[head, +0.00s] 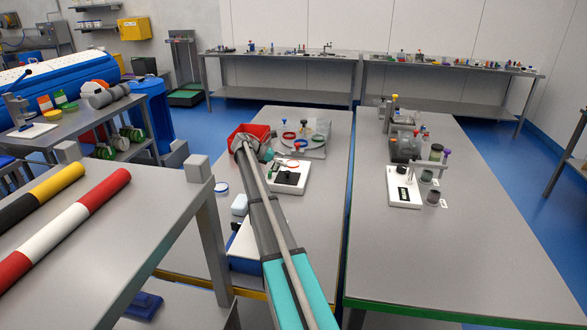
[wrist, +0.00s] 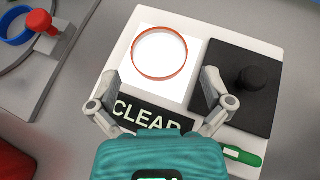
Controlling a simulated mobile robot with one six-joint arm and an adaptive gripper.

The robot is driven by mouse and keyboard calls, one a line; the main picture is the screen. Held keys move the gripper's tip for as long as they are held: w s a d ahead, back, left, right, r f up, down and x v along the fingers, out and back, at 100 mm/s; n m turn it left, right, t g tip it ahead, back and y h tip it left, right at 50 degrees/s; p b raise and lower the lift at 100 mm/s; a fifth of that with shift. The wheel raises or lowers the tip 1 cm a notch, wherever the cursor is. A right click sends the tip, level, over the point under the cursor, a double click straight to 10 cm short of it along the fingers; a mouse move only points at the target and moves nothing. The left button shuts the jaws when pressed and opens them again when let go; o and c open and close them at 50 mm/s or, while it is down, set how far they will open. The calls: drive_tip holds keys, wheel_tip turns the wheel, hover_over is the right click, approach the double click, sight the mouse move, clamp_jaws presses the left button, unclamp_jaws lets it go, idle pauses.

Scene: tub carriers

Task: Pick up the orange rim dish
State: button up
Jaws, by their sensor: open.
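The orange rim dish (wrist: 159,77), a shallow clear round dish with a thin orange rim, lies flat on the bright white square of a white board (wrist: 121,62). My gripper (wrist: 160,82) is open and empty in the wrist view, its two fingers spread over the board, left and right of the dish's near side. I see no contact with the dish. In the head view my gripper (head: 254,150) is over the middle bench beside the white board (head: 283,190), with my arm reaching in from below.
On the board are a black square with a black knob (wrist: 251,79), a "CLEAR" label and a green capped item (wrist: 240,155). A grey plate with a red knob (wrist: 39,20) and a blue ring (wrist: 14,27) lies left. A red bin (head: 248,134) stands close by.

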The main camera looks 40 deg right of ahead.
sight(291, 163)
drive_tip(key=shift+b+x, duration=0.5)
drive_tip(key=shift+x, duration=1)
drive_tip(key=shift+w, duration=0.1)
drive_tip(key=c, duration=0.9)
drive_tip(key=shift+c, duration=0.2)
drive_tip(key=shift+r, duration=0.2)
drive_tip(key=shift+r+p, duration=0.75)
drive_tip(key=shift+p, duration=0.2)
drive_tip(key=s+r+p, duration=0.1)
drive_tip(key=r+p, duration=0.1)
drive_tip(key=s+a+r+p, duration=0.1)
drive_tip(key=s+r+p, duration=0.1)
drive_tip(key=r+p, duration=0.1)
drive_tip(key=s+r+p, duration=0.1)
drive_tip(key=r+p, duration=0.1)
drive_tip(key=shift+s+a+r, duration=0.2)
drive_tip(key=shift+s+a, duration=0.05)
drive_tip(key=shift+s, duration=0.15)
drive_tip(key=shift+s+a+r+p, duration=0.45)
drive_tip(key=shift+s+r+p, duration=0.2)
drive_tip(key=shift+s, duration=0.8)
drive_tip(key=shift+s+a+r+p, duration=0.5)
drive_tip(key=shift+s+p, duration=0.2)
drive_tip(key=shift+s, duration=0.7)
drive_tip(key=shift+s+a+r+p, duration=0.35)
drive_tip(key=shift+s+r+p, duration=0.35)
drive_tip(key=shift+s, duration=0.75)
